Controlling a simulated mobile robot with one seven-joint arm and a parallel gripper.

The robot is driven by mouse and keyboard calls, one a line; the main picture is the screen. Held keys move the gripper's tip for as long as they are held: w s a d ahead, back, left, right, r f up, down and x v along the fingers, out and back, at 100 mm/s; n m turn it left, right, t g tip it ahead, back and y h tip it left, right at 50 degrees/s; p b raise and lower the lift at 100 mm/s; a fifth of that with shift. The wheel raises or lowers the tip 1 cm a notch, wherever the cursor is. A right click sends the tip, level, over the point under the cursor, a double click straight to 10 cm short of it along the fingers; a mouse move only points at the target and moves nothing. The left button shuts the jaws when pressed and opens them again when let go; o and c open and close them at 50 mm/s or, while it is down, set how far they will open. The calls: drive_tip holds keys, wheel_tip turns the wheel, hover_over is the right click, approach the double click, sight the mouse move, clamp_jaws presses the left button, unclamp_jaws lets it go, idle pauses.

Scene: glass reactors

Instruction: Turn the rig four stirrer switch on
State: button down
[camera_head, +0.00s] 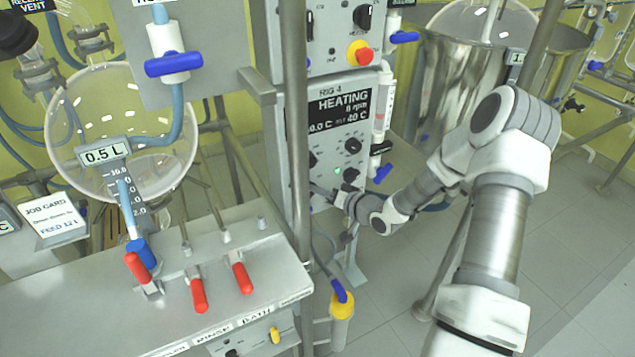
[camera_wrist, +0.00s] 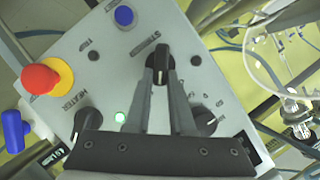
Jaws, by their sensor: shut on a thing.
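The rig four panel (camera_head: 345,140) stands in the middle of the head view, its display (camera_head: 343,108) reading HEATING and 0 rpm. In the wrist view the black stirrer switch (camera_wrist: 160,56), beside the lettering STIRRER, sits between my fingertips. My gripper (camera_wrist: 160,76) is shut on this switch, a finger on each side. In the head view my gripper (camera_head: 318,189) reaches the panel's lower left, where a post partly hides the switch. The switch's handle stands roughly upright in the wrist view.
The heater knob (camera_wrist: 82,120), a lit green lamp (camera_wrist: 120,117), a red stop button (camera_wrist: 40,79) on yellow and a blue button (camera_wrist: 124,16) are near my fingers. A metal post (camera_head: 297,120) runs close by. Red-handled valves (camera_head: 198,296) stand on the front bench.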

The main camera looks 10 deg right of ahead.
drive_tip(key=shift+d+f+m+y+p, duration=0.15)
drive_tip(key=shift+m+y+p, duration=0.25)
drive_tip(key=shift+m, duration=0.3)
drive_tip(key=shift+d+f+m+y+p, duration=0.1)
drive_tip(key=shift+f+m+y+p, duration=0.1)
drive_tip(key=shift+m+y, duration=0.4)
drive_tip(key=c, duration=0.8)
unclamp_jaws()
drive_tip(key=p+v, duration=0.2)
drive_tip(key=v, duration=1.5)
drive_tip(key=shift+s+f+p, duration=0.1)
drive_tip(key=shift+s+p, duration=0.15)
drive_tip(key=shift+p, duration=0.05)
